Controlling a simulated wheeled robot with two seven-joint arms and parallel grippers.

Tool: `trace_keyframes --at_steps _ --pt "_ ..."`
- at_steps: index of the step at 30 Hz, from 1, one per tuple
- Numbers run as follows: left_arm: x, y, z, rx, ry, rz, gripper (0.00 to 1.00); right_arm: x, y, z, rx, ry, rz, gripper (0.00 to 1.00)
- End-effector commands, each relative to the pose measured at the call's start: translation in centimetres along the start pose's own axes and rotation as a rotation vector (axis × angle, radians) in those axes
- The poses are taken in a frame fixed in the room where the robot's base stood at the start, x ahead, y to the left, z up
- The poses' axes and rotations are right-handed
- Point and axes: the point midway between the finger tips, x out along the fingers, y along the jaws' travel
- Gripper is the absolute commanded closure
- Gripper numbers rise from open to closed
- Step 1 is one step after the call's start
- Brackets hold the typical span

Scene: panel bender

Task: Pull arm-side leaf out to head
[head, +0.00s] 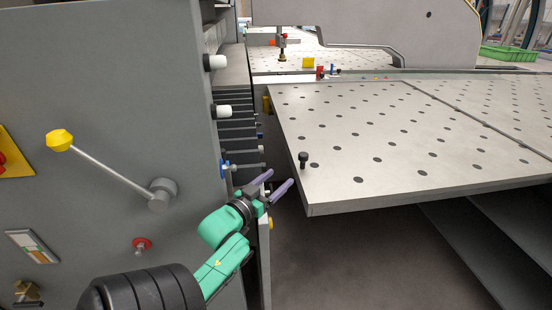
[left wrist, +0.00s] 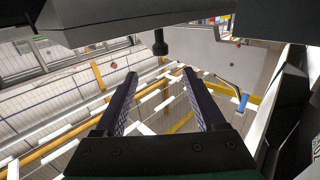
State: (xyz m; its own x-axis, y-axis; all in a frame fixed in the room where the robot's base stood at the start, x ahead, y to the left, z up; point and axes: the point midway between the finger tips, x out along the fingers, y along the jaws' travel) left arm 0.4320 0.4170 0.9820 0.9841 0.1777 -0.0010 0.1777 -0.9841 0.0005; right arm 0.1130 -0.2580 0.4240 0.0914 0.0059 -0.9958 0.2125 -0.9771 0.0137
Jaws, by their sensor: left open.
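The leaf (head: 400,135) is a light grey perforated table panel at the right of the head view. A small black knob (head: 303,159) stands up near its left front corner. My left gripper (head: 279,178) is open and empty, just left of and nearer than the knob, beside the leaf's left edge. In the left wrist view, a black knob (left wrist: 160,42) shows beyond and between the parted fingertips (left wrist: 159,76), apart from them. My right gripper is in neither view.
A grey machine cabinet (head: 110,100) with a yellow-knobbed lever (head: 110,165) stands close on the left. White-ended fittings (head: 222,111) stick out along its edge. Dark floor (head: 350,255) lies open below the leaf. A green crate (head: 508,53) is far right.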

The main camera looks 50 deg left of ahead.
Motion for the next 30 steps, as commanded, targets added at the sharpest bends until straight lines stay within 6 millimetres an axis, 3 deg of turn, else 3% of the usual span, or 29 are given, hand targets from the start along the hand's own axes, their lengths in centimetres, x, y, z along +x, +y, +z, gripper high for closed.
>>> trace_keyframes --at_steps 4,9,14,24,30 --pt "0.2 0.0 -0.3 -0.001 0.000 -0.002 0.29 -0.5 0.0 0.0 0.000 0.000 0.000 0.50" --pt "2.9 0.5 -1.7 -0.003 0.002 -0.005 0.29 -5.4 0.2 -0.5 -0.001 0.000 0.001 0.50" --pt "4.6 0.9 -0.6 -0.001 0.003 0.001 0.29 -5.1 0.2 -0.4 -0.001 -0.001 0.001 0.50" --pt "13.2 0.8 -0.8 -0.001 0.004 -0.001 0.29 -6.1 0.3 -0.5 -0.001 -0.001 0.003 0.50" --pt "17.0 0.8 -0.6 0.000 0.003 0.000 0.29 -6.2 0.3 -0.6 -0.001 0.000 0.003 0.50"
